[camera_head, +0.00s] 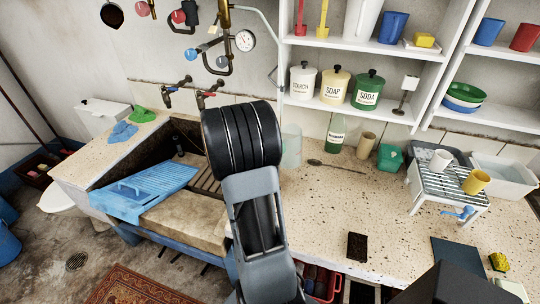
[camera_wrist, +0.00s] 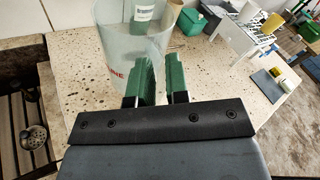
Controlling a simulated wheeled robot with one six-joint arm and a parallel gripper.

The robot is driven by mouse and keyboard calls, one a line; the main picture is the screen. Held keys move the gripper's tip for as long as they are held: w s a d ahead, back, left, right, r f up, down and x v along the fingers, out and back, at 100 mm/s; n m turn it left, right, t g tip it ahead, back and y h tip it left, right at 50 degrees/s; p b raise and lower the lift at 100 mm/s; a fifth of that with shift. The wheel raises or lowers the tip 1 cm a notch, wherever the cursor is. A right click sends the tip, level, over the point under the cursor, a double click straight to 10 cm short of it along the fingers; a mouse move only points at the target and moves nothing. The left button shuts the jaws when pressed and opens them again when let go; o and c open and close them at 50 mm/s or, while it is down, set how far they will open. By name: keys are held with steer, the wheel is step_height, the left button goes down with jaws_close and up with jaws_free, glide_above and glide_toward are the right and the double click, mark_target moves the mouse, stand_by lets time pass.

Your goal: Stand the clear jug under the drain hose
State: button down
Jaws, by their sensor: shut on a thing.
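The clear jug (camera_wrist: 122,50) is a see-through vessel with red lettering, upright at the fingertips in the wrist view. In the head view the jug (camera_head: 292,147) shows pale over the counter, just right of my arm's dark joint. My gripper (camera_wrist: 163,78) has two green fingers shut on the jug's side; the exact grip spot is hard to see, and the head view hides the fingers behind my arm. A thin pale hose (camera_head: 267,42) curves down the wall above the jug; I cannot tell whether it is the drain hose or where its end lies.
The speckled counter (camera_head: 320,215) has clear room in front. A green bottle (camera_head: 336,134), a tan cup (camera_head: 366,145) and a green tub (camera_head: 390,157) stand at the back. The stone trough (camera_head: 185,222) with a blue washboard (camera_head: 140,192) lies left, below taps and a gauge.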

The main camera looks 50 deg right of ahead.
steer(key=w+d+f+p, duration=0.2)
steer(key=w+d+f, duration=0.6)
steer(key=f, duration=0.4)
steer(key=shift+w+d+p, duration=0.15)
steer(key=shift+d+p, duration=0.1)
steer(key=shift+p, duration=0.15)
steer(key=c, duration=1.2)
jaws_free()
steer(key=shift+f, duration=0.15)
steer(key=shift+o, duration=0.5)
